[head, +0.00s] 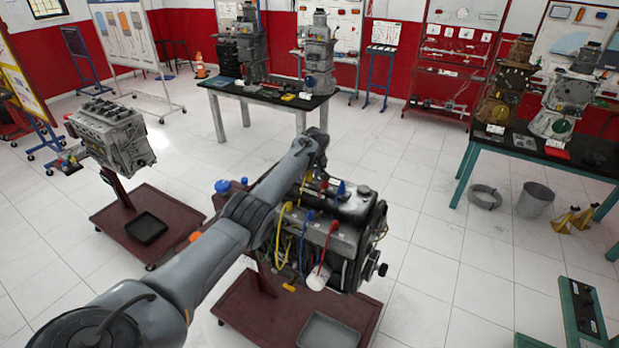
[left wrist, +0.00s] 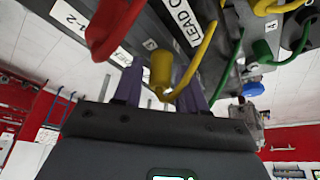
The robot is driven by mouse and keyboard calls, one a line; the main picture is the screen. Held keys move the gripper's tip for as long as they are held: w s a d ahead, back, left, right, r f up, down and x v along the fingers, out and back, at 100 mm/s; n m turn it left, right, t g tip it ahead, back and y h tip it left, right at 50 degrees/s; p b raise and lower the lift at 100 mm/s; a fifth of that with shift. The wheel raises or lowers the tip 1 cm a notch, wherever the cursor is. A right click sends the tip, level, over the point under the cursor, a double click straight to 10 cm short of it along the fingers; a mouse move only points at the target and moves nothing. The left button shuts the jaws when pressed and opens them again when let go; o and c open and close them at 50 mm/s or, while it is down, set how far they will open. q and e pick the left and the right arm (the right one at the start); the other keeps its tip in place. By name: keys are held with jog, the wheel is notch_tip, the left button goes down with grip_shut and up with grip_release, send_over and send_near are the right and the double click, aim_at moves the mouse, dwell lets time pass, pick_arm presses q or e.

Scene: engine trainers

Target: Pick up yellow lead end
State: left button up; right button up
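In the left wrist view, a yellow lead end (left wrist: 161,72) with a yellow cable (left wrist: 196,66) curving up from it sits between the two purplish fingers of my left gripper (left wrist: 161,92). The fingers stand apart with a gap on each side of it, so the gripper looks open. In the head view my left gripper (head: 318,143) is above the back of the engine (head: 335,235), its fingertips hardly visible. A yellow lead (head: 287,207) shows on the engine's near side; I cannot tell whether it is the same one. My right gripper is not in view.
A red lead end (left wrist: 108,30) hangs close left of my gripper, and a green lead (left wrist: 228,72) is on the right. A labelled panel (left wrist: 185,25) is close above. Blue (head: 306,216) and red leads (head: 333,227) hang on the engine. Its red stand (head: 250,310) holds a grey tray (head: 328,331).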

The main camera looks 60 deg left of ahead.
pick_arm(q)
grip_shut()
jog(key=shift+r, duration=0.1)
jog(key=shift+r, duration=0.5)
jog(key=r, duration=0.2)
jog(key=d+r+b, duration=0.1)
jog(key=shift+w+r, duration=0.15)
jog(key=shift+w, duration=0.15)
jog(key=w+d+r+b, duration=0.1)
jog(key=w+d+r, duration=0.3)
jog(key=d, duration=0.6)
notch_tip(320, 180, up, 2)
jog(key=shift+r+b, duration=0.25)
jog(key=shift+b, duration=0.05)
